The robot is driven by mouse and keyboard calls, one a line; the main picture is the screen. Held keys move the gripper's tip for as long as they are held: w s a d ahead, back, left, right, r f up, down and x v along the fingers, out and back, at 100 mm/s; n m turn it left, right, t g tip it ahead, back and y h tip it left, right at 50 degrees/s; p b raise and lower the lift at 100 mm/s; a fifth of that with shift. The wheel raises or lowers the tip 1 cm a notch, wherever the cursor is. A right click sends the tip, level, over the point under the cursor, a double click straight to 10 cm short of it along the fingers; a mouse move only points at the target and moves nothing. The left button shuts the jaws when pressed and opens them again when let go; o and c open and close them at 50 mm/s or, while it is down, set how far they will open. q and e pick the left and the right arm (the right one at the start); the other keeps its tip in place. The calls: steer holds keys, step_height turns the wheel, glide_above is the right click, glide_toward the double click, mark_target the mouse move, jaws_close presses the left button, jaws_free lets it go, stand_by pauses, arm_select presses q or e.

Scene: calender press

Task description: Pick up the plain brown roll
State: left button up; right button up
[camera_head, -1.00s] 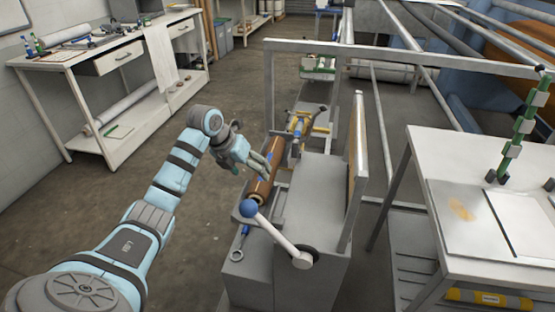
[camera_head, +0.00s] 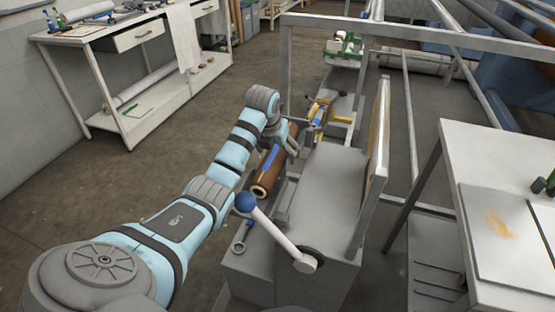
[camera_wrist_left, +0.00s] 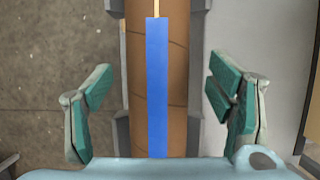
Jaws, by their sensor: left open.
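A brown roll (camera_head: 262,187) with a blue strip along it lies in the grey press beyond the blue-knobbed lever in the head view. In the left wrist view the roll (camera_wrist_left: 181,100) runs up the middle of the picture, with the blue strip (camera_wrist_left: 158,90) facing the camera. My left gripper (camera_head: 288,143) is over the far part of the roll. In the wrist view its fingers (camera_wrist_left: 162,95) are spread wide, one on each side of the roll, with visible gaps. It holds nothing. My right gripper is not in view.
The blue-knobbed lever (camera_head: 273,231) stands at the near side of the press (camera_head: 325,180). Yellow and blue parts (camera_head: 318,112) lie just beyond the roll. A white table (camera_head: 505,165) is at the right, a workbench (camera_head: 135,40) at the back left. Floor left of the press is clear.

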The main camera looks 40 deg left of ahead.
arm_select(q)
steer(key=shift+w+a+f, duration=0.1)
steer(key=shift+a+f, duration=0.05)
steer(key=shift+f, duration=0.4)
steer(key=shift+w+a+f, duration=0.1)
steer(key=shift+f, duration=0.45)
steer(key=c, duration=1.6)
steer(key=shift+r, duration=0.15)
